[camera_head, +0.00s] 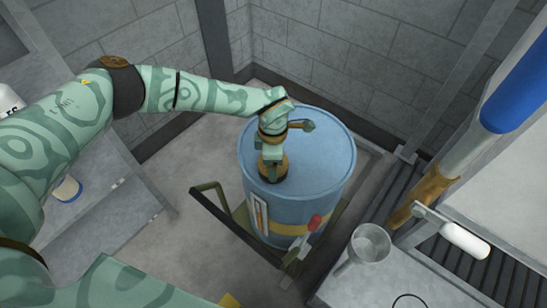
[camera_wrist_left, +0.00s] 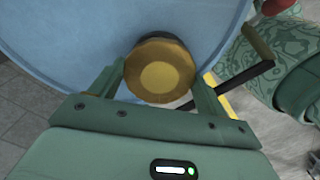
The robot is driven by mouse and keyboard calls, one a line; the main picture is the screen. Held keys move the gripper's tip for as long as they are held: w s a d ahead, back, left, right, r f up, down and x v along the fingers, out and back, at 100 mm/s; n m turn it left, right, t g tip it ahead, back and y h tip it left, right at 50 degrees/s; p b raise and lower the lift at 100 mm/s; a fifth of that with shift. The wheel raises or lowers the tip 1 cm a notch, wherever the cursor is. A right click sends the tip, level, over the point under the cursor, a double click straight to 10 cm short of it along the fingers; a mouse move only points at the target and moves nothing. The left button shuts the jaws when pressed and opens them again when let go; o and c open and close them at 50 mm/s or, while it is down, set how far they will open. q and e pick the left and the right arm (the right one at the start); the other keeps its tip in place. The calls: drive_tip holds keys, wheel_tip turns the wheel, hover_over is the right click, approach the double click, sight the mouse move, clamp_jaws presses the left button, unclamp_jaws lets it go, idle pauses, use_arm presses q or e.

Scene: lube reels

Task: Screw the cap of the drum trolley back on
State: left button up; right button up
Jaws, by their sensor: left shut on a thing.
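The blue drum (camera_head: 325,165) stands upright on the drum trolley (camera_head: 212,208), in the middle of the head view. My left gripper (camera_head: 272,162) reaches down onto the drum's top from above. A round brass-coloured cap (camera_wrist_left: 160,70) sits between its two fingers in the left wrist view, and the gripper is shut on it. The cap's rim also shows under the gripper in the head view (camera_head: 273,174). The cap is at the drum top; whether it is seated in its opening cannot be told. The blue drum top (camera_wrist_left: 60,45) fills much of the wrist view. My right gripper is not in view.
Grey block walls (camera_head: 340,50) are behind.

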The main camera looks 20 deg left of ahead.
use_arm(q)
drive_tip(key=m, duration=0.3)
drive_tip(key=shift+m, duration=1)
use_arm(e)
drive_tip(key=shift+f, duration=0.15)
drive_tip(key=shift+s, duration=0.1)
use_arm(q)
drive_tip(key=shift+s+m+b, duration=0.1)
drive_tip(key=shift+m+b, duration=0.2)
drive_tip(key=shift+m, duration=0.9)
drive_tip(key=o, duration=1.1)
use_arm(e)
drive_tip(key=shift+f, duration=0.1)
use_arm(q)
drive_tip(key=shift+r+p, duration=2)
drive_tip(key=shift+r, duration=1.05)
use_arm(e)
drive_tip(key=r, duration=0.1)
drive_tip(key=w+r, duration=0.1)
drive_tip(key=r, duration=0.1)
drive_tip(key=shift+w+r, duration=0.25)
